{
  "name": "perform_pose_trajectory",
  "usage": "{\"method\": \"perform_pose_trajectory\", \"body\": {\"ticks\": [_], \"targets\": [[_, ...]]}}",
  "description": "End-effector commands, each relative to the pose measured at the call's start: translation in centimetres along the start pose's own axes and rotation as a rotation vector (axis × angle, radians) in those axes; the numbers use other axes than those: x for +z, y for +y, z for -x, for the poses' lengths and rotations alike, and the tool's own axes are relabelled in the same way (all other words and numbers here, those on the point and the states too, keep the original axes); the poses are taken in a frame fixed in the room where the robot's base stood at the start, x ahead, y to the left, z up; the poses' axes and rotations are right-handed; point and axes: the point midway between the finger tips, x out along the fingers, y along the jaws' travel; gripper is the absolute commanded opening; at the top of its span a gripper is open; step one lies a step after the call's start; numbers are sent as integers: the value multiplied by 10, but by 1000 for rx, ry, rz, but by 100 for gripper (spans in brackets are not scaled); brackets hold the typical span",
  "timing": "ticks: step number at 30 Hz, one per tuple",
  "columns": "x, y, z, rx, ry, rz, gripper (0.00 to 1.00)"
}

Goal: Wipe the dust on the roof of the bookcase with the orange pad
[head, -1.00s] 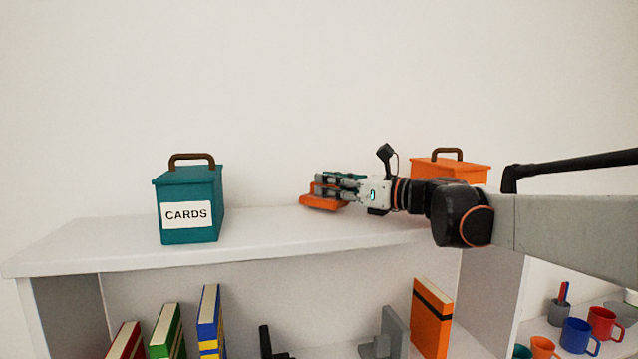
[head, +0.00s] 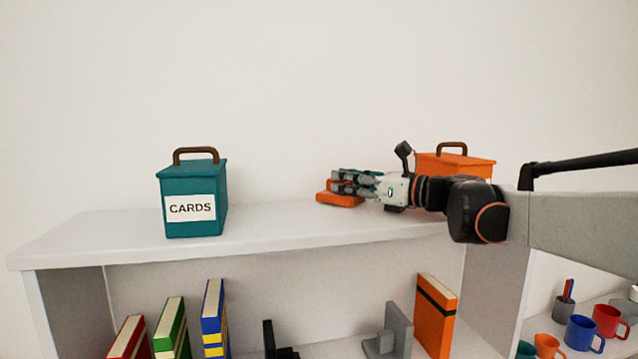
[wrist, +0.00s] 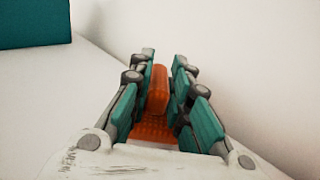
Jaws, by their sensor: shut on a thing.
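The orange pad (head: 339,199) is at the bookcase roof (head: 283,230), right of its middle. My gripper (head: 345,188) is shut on the pad's raised grip, and the pad looks flat on or just over the roof. In the wrist view the orange pad (wrist: 157,95) sits between the two teal-padded fingers, with its textured base below. I cannot make out dust on the white roof in either view.
A teal CARDS box (head: 192,200) stands on the roof at the left. An orange box (head: 455,165) stands on the right, behind my arm. The white wall is close behind. Books (head: 212,318) and bookends fill the shelf below. Mugs (head: 582,333) stand at lower right.

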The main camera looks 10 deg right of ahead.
Motion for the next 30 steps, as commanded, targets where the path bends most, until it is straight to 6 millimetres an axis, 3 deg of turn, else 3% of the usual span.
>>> {"method": "perform_pose_trajectory", "body": {"ticks": [11, 30], "targets": [[-3, -8, 8, 1, 0, 0, 0], [-8, 24, -19, 5, 4, 2, 0]]}}
